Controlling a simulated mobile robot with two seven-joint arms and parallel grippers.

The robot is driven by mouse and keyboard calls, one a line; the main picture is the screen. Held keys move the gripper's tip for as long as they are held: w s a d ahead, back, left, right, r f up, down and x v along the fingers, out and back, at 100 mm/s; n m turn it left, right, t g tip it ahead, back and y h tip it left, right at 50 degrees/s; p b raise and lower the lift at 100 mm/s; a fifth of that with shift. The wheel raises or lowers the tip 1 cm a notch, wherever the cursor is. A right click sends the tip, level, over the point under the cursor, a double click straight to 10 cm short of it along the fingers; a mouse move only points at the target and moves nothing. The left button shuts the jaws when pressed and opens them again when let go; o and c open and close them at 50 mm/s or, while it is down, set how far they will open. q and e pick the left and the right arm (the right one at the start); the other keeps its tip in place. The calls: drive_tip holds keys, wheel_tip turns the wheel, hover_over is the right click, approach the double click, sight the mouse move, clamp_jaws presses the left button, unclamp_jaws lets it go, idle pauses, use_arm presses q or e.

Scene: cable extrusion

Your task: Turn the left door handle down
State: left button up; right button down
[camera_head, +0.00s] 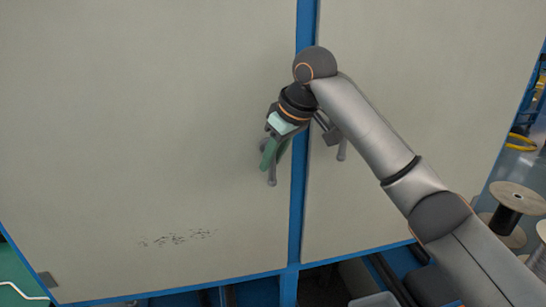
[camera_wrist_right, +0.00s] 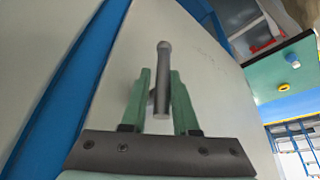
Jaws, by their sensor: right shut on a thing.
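The left door handle (camera_head: 272,178) is a grey bar on the left door (camera_head: 150,110), just left of the blue centre post. Its lower end shows below my right gripper (camera_head: 270,155) and its upper part is hidden. In the right wrist view, the handle (camera_wrist_right: 162,80) stands between the two green fingers of my right gripper (camera_wrist_right: 159,88), which is shut on it. The handle's rounded tip sticks out past the fingertips. My left gripper is not in view.
The right door handle (camera_head: 341,150) hangs on the right door (camera_head: 430,70), close to my right wrist and forearm. The blue post (camera_head: 296,220) runs between the doors. Cable spools (camera_head: 518,197) stand on the floor at far right.

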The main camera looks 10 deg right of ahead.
drive_tip(key=shift+a, duration=0.1)
drive_tip(key=c, duration=0.7)
unclamp_jaws()
drive_tip(key=shift+c, duration=0.2)
drive_tip(key=v, duration=1.2)
drive_tip(key=shift+r, duration=0.2)
drive_tip(key=shift+s, duration=0.1)
